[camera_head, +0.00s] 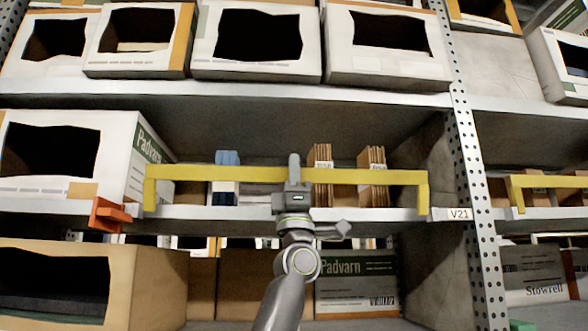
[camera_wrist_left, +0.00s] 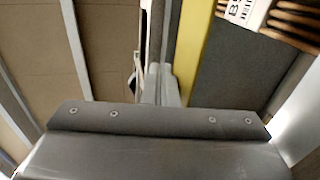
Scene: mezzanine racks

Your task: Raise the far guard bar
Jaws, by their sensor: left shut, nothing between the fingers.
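A yellow guard bar (camera_head: 235,174) runs along the front of the middle shelf bay, with a short downturned leg at each end. A second yellow bar (camera_head: 555,181) shows in the bay at the right edge. My left gripper (camera_head: 294,160) is shut and empty at the middle of the first bar, its fingertips overlapping the bar in the head view. In the left wrist view the bar (camera_wrist_left: 194,45) passes right beside the closed fingers (camera_wrist_left: 161,82); I cannot tell whether they touch. My right gripper is not in view.
White boxes (camera_head: 258,68) line the shelf above.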

